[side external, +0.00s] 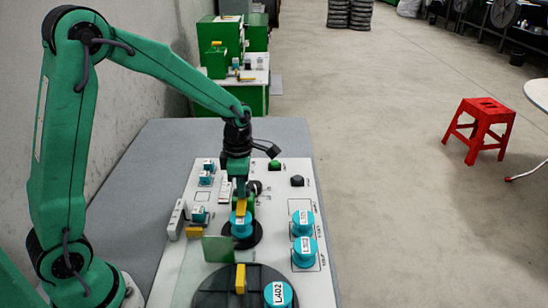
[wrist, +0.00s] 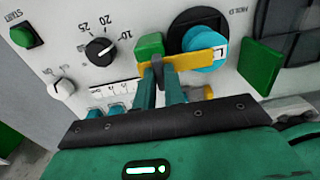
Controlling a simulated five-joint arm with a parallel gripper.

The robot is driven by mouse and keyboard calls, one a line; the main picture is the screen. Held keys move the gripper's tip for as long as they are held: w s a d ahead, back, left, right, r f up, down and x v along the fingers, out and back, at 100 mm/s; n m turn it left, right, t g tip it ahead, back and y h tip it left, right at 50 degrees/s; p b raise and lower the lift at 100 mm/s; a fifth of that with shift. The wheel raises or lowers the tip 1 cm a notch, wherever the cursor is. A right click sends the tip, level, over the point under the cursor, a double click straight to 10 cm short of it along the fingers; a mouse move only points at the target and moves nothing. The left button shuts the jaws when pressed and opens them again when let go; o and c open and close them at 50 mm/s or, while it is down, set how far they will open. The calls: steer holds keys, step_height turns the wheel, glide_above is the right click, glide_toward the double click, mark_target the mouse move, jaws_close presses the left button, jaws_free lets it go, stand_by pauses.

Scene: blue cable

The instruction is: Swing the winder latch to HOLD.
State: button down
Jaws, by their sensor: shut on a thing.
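The winder latch (wrist: 190,60) is a yellow bar. In the wrist view it slants slightly up to the right, across the front of a teal labelled spool (wrist: 203,42) on a black disc. My gripper (wrist: 162,68) is shut on the bar's left part, with its fingers close together. In the side external view my gripper (side external: 240,196) points down at the panel, just above the teal spool (side external: 241,228); it partly hides the latch there.
A numbered dial (wrist: 100,48) and a green START button (wrist: 24,36) sit left of the latch. Two teal spools (side external: 303,252) stand on the panel's right. A large dark disc (side external: 215,290) carries another yellow bar (side external: 240,279) and spool. A green plate (side external: 217,249) stands between.

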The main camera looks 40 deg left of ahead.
stand_by(0.4)
steer(key=c, duration=1.5)
jaws_free()
steer(key=shift+r, duration=3.95)
